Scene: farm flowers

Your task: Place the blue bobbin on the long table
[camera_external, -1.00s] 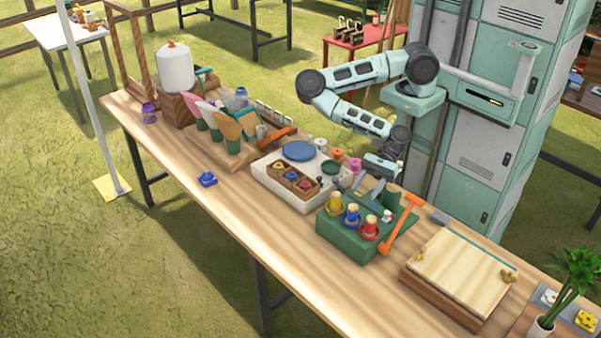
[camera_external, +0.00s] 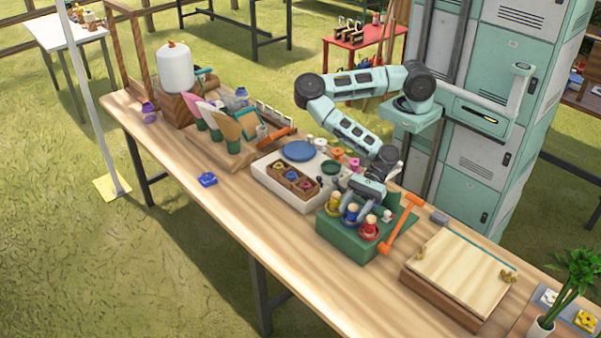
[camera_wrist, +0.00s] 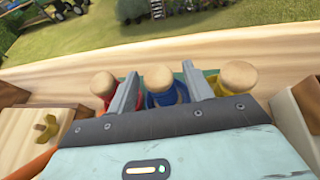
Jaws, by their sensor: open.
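The blue bobbin (camera_external: 351,221), with a pale wooden knob, stands upright in the front of a green block (camera_external: 336,241). The yellow bobbin (camera_external: 333,206) is on its left and the red bobbin (camera_external: 369,230) on its right. My gripper (camera_external: 352,204) is open and low over the row. In the wrist view, the blue bobbin (camera_wrist: 164,91) stands between my two open fingers (camera_wrist: 160,84), with red (camera_wrist: 104,90) and yellow (camera_wrist: 237,84) outside them. Contact cannot be told. The block stands on the long wooden table (camera_external: 280,270).
A white tray (camera_external: 262,173) with small boxes is on the left. The table's front strip is clear except for a small blue item (camera_external: 207,180).

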